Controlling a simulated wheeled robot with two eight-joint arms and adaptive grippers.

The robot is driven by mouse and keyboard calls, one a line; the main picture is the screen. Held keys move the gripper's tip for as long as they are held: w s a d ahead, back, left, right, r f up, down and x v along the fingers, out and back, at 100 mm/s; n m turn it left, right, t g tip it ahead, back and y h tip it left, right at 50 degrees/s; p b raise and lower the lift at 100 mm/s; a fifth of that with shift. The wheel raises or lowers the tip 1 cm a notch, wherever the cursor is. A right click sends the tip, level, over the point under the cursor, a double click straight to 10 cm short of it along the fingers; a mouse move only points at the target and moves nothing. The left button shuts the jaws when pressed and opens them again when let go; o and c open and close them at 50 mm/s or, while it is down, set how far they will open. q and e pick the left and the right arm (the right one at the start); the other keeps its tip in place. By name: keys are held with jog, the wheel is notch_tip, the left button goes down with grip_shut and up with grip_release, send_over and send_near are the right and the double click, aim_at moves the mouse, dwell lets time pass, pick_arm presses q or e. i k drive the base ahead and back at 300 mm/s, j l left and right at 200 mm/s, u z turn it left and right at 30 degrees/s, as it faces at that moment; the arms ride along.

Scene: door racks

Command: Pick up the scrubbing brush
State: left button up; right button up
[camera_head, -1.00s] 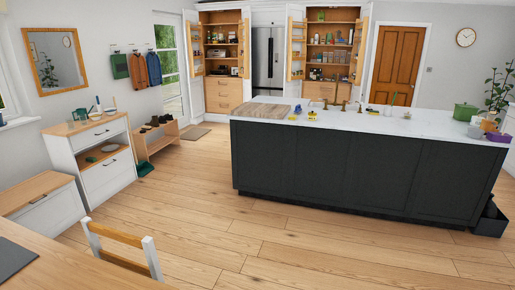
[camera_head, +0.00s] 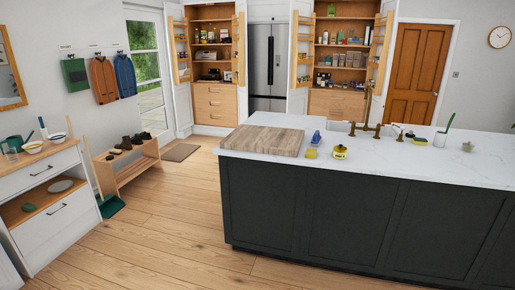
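A small blue object (camera_head: 316,138), which may be the scrubbing brush, lies on the white top of the kitchen island (camera_head: 400,160), just right of a wooden board. It is too small to tell for certain. A yellow block (camera_head: 311,153) like a sponge lies just in front of it, and a yellow tub (camera_head: 340,152) stands to its right. A white cup with a green-handled item (camera_head: 449,122) stands farther right by the sink. Neither of my grippers is in view.
The wooden board (camera_head: 263,141) covers the island's left end. The dark island front (camera_head: 340,215) blocks the way at right. Wooden floor (camera_head: 165,235) is open at its left. A white drawer unit (camera_head: 45,200) and a shoe bench (camera_head: 130,165) stand along the left wall.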

aim_at(316, 137)
jog(key=i+j, duration=0.1)
jog(key=i, duration=2.45)
jog(key=l+z, duration=0.05)
jog(key=l, duration=0.05)
